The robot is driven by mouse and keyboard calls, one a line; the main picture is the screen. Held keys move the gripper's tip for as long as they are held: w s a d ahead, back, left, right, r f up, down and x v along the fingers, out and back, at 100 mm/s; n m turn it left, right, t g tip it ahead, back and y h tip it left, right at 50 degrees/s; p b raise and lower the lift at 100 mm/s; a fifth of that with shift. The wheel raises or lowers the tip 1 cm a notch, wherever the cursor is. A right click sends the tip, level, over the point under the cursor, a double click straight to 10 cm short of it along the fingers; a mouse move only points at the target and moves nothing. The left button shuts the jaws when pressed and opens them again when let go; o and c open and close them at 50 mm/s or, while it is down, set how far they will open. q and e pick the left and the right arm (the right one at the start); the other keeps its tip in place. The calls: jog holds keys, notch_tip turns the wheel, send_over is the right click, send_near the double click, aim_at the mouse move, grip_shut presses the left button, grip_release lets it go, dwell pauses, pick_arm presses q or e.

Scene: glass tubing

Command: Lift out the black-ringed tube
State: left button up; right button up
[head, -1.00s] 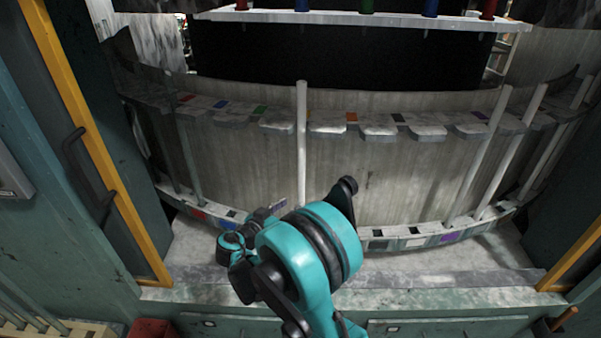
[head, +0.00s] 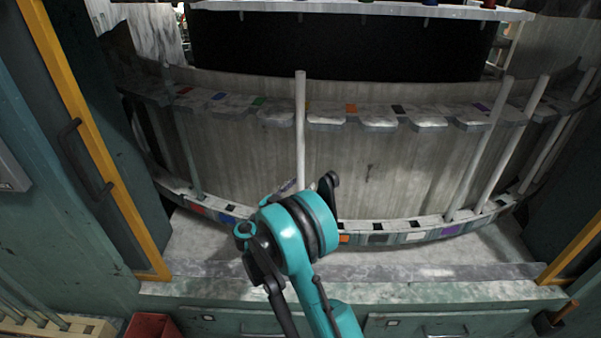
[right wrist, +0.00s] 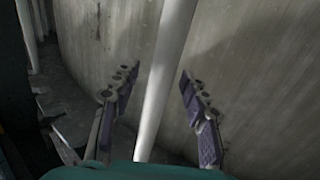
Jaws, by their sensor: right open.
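A tall pale tube (head: 300,120) stands upright at the middle of the curved rack, passing the upper shelf. Its lower end is hidden behind my right arm in the head view. I see no black ring on it. My right gripper (right wrist: 158,88) is open, with one purple-padded finger on each side of this tube (right wrist: 166,75) in the right wrist view. I cannot tell whether the fingers touch it. In the head view my right gripper (head: 308,188) is mostly hidden by its own wrist. My left gripper is not in view.
The curved rack has an upper shelf (head: 375,123) and a lower shelf (head: 420,236) with coloured squares. More tubes (head: 480,148) stand at the right and one (head: 187,150) at the left. A curved grey wall (head: 400,170) is close behind. Yellow-edged posts (head: 100,165) flank the opening.

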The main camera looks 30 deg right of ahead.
grip_shut()
jog(key=shift+r, duration=0.15)
